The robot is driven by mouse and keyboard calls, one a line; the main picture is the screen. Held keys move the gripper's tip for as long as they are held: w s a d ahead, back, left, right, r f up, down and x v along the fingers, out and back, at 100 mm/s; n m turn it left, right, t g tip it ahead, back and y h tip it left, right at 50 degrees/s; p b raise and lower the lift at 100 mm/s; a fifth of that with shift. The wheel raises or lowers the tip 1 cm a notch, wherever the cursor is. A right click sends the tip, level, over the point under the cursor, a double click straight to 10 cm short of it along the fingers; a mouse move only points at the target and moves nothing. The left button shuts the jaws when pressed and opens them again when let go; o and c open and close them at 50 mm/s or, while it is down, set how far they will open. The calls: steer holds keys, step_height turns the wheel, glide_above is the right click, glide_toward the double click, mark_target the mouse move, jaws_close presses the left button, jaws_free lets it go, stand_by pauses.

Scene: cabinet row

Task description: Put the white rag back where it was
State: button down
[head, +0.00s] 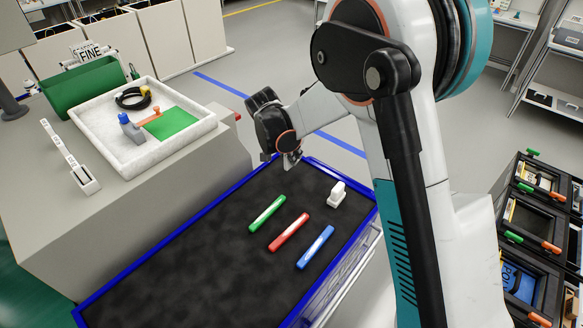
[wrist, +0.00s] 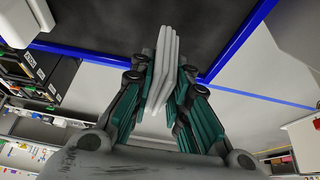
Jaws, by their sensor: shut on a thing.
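My gripper (head: 289,161) is near the far corner of the blue-rimmed black work surface (head: 180,270). In the wrist view, its teal and dark fingers (wrist: 163,85) are shut on the white rag (wrist: 167,60), which hangs in upright folds between them. Only a small pale bit of the rag shows below the gripper in the head view. The rag appears to be held above or beside the blue rim; its exact height is hard to tell. The place where the rag was before cannot be told from these frames.
On the black surface lie a green marker (head: 267,214), a red marker (head: 289,232), a blue marker (head: 315,247) and a small white object (head: 337,194). A grey counter at left bears a white tray (head: 130,165) and green bin (head: 85,88). Dark crates (head: 535,215) stand at right.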

steer(key=shift+f+b, duration=0.65)
steer(key=shift+f, duration=1.55)
steer(key=shift+f, duration=0.15)
steer(key=c, duration=1.5)
jaws_free()
steer(key=shift+c, duration=0.2)
steer(key=shift+r, duration=0.3)
steer(key=p+v, duration=0.3)
steer(key=v, duration=0.8)
steer(key=shift+s+a+r, duration=0.15)
steer(key=shift+r, duration=0.2)
